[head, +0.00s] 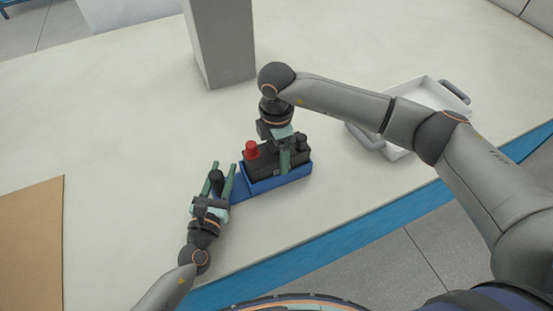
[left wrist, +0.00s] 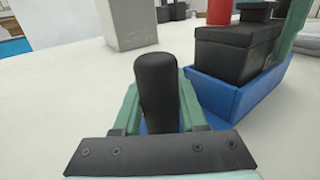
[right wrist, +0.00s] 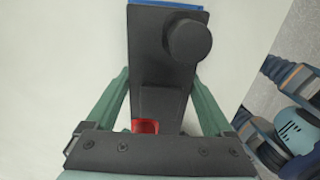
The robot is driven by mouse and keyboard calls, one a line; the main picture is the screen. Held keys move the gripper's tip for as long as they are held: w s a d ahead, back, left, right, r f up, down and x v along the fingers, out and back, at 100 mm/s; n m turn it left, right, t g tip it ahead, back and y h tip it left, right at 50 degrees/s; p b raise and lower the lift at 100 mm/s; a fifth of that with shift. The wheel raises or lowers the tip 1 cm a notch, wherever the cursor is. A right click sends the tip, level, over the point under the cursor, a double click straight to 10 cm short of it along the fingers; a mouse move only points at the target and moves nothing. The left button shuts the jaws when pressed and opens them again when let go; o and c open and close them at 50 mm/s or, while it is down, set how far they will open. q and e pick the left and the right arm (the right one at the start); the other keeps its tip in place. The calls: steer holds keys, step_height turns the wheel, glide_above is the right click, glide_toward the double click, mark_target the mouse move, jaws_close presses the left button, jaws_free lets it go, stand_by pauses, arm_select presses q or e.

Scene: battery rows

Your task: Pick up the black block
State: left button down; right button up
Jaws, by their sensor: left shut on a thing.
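The black block (head: 263,166) sits in a blue tray (head: 279,180), with a red knob (head: 251,149) and a black knob (head: 301,141) on top. My right gripper (head: 284,157) points down over it, with one finger on each side; contact is hard to tell. In the right wrist view the block (right wrist: 160,75) lies between the fingers (right wrist: 160,85). My left gripper (head: 220,176) is shut on an upright black post (left wrist: 157,90), left of the block. Blue shows beside the post's foot. The left wrist view also shows the block (left wrist: 235,58) in the tray (left wrist: 230,98).
A white tray (head: 413,94) with grey handles stands to the right, partly behind my right arm. A grey pillar (head: 221,42) stands at the back. A brown board (head: 32,240) lies at the left. The pale table is clear between them; its blue front edge (head: 330,229) is near.

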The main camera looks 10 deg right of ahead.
jaws_close()
steer(key=shift+w+r, duration=0.15)
steer(key=shift+r, duration=0.1)
stand_by(0.5)
